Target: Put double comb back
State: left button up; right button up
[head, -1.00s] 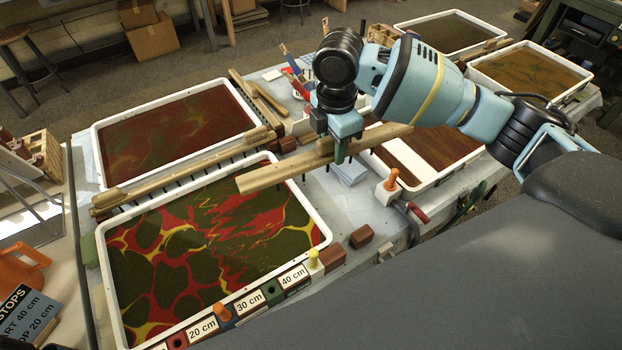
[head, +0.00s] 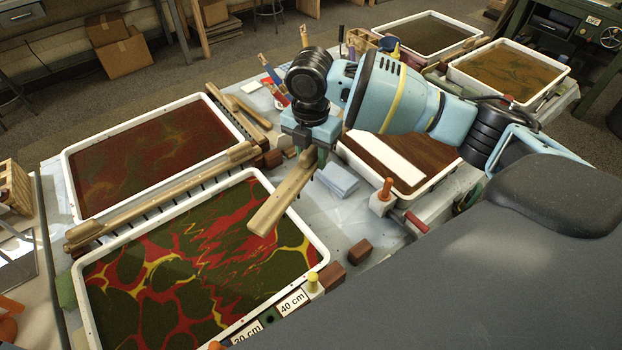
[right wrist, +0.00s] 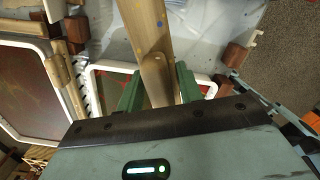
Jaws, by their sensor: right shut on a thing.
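The double comb (head: 282,199) appears as a pale wooden bar held in my right gripper (head: 312,160). It slants down toward the right edge of the near tray (head: 322,250), above the red, yellow and dark pattern. In the right wrist view, the green fingers of my right gripper (right wrist: 157,88) are shut around the bar's rounded wooden grip, and the wide bar (right wrist: 145,25) with a blue dot runs away beyond it. The comb's teeth cannot be made out. My left gripper is not in view.
A toothed wooden rail (head: 150,205) lies between the near tray and a dark red tray (head: 66,172). A wooden rack (head: 236,118) stands beyond. Blue cards (head: 338,180), an orange-topped peg (head: 386,190) and brown blocks (head: 360,251) lie to the right, with bare table between.

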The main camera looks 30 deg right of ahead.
notch_tip(320, 180, down, 6)
jog(key=shift+f, duration=0.2)
dwell(0.3)
jog(key=shift+f, duration=0.3)
jog(key=o, duration=0.9)
notch_tip(320, 180, up, 13)
jog(key=shift+a+f+p, duration=0.1)
jog(key=shift+f+p, duration=0.1)
jog(key=shift+p, duration=0.1)
